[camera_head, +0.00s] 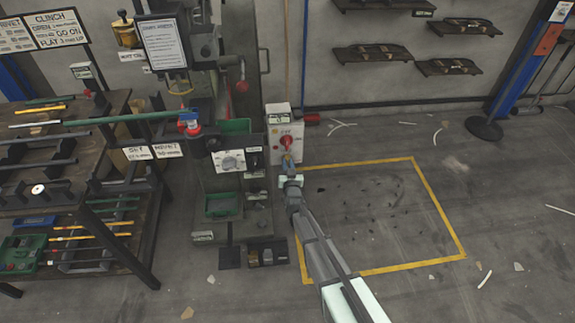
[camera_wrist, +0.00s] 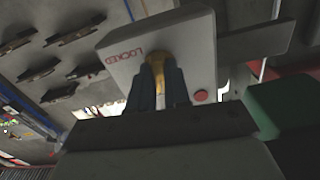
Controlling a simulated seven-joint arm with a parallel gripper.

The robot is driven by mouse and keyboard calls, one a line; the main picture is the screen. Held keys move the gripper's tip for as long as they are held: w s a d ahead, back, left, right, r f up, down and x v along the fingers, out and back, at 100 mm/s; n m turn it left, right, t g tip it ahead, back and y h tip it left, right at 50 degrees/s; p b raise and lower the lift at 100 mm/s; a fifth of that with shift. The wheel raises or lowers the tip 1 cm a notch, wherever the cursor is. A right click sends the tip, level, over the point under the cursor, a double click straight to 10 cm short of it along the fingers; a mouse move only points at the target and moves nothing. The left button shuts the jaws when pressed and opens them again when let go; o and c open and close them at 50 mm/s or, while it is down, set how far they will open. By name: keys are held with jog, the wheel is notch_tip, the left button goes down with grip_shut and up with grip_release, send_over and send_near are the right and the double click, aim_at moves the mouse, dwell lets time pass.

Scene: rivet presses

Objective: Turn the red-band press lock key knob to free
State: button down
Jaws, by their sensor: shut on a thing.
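My gripper (camera_head: 289,166) is at the front of a pale switch box (camera_head: 299,131) on the right side of the press (camera_head: 227,180). In the wrist view, my gripper (camera_wrist: 159,88) is shut on the brass-coloured key knob (camera_wrist: 155,61), with one dark finger on each side. The knob stands out from a pale plate (camera_wrist: 180,42) with the red word LOCKED, seen turned over, and a red dot (camera_wrist: 200,96). The knob's pointing direction is hard to tell, as the fingers hide much of it. A red round knob (camera_head: 287,142) sits just above my gripper.
A rack (camera_head: 75,195) with rods and tools stands left of the press. A yellow-taped floor area (camera_head: 437,205) lies to the right, mostly clear. Wall shelves (camera_head: 372,54) hang behind. In the wrist view, a green block (camera_wrist: 277,105) is close on the right.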

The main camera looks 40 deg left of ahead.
jog(key=shift+n, duration=0.5)
dwell(0.3)
jog(key=c, duration=1.1)
grip_release()
jog(key=shift+d, duration=0.1)
jog(key=v, duration=1.3)
jog(key=shift+s+d, duration=0.2)
jog(key=shift+s, duration=0.1)
